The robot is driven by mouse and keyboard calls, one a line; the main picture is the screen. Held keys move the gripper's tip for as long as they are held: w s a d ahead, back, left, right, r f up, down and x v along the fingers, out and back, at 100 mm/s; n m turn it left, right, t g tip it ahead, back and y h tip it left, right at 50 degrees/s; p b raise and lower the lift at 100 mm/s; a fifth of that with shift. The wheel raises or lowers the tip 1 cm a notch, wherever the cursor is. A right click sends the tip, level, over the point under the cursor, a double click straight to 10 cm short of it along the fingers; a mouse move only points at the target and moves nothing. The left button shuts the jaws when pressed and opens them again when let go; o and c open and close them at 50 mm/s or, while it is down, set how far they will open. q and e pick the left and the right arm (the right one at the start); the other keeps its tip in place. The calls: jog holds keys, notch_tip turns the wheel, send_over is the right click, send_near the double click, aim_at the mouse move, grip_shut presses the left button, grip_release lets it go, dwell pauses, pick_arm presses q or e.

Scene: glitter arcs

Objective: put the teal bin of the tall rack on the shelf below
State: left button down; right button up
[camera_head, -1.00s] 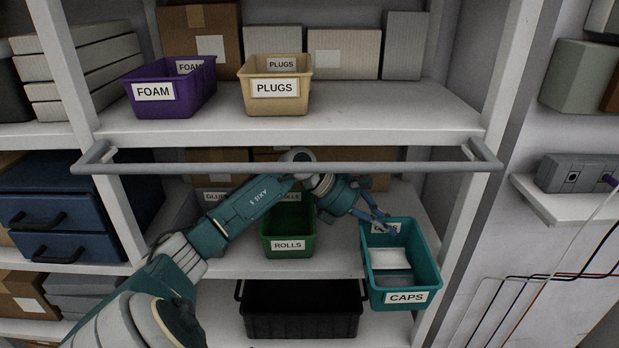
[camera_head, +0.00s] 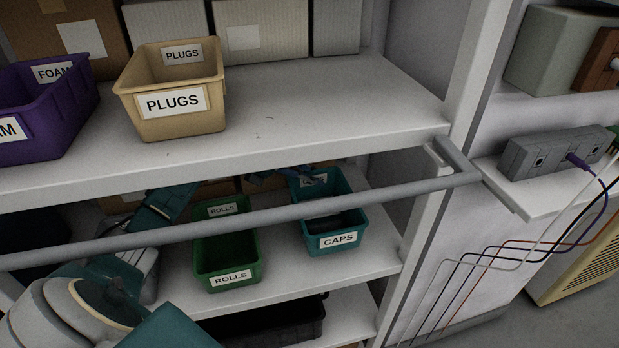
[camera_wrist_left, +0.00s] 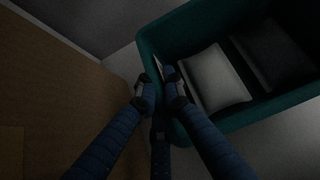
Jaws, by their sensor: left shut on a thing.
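The teal bin (camera_head: 347,220), labelled CAPS, is on or just above the shelf below (camera_head: 285,262), at its right end beside the green bin. I cannot tell whether its base touches the shelf. My left gripper (camera_head: 318,178) is shut on its rear rim, by the back label, and is partly hidden behind the rail. In the left wrist view the blue fingers (camera_wrist_left: 160,90) pinch the wall of the teal bin (camera_wrist_left: 180,42), and a white and a dark packet lie inside. My right gripper is not in view.
A grey rail (camera_head: 280,215) crosses in front of the rack. The green ROLLS bin (camera_head: 228,245) stands just left of the teal bin. The upper shelf (camera_head: 310,110) holds the tan PLUGS bin (camera_head: 172,90) and purple FOAM bin (camera_head: 45,110), with bare room at right. A black crate (camera_head: 265,322) is below.

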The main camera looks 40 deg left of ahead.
aim_at(290, 178)
pick_arm(q)
jog(key=f, duration=0.1)
jog(key=d+f+b, duration=0.1)
jog(key=shift+s+f, duration=0.3)
jog(key=shift+a+f, duration=0.15)
jog(key=shift+w+a+f, duration=0.1)
jog(key=shift+a, duration=0.05)
jog(key=shift+f+b, duration=0.15)
jog(key=shift+b, duration=0.15)
jog(key=c, duration=2.1)
grip_release()
jog(key=shift+o, duration=1)
jog(key=shift+r+p, duration=0.35)
jog(key=shift+p, duration=0.05)
jog(key=v, duration=0.6)
jog(key=shift+s+a, duration=0.15)
jog(key=shift+s, duration=0.1)
jog(key=shift+s+a+r, duration=0.2)
jog(key=shift+s+r, duration=0.05)
jog(key=shift+r, duration=0.05)
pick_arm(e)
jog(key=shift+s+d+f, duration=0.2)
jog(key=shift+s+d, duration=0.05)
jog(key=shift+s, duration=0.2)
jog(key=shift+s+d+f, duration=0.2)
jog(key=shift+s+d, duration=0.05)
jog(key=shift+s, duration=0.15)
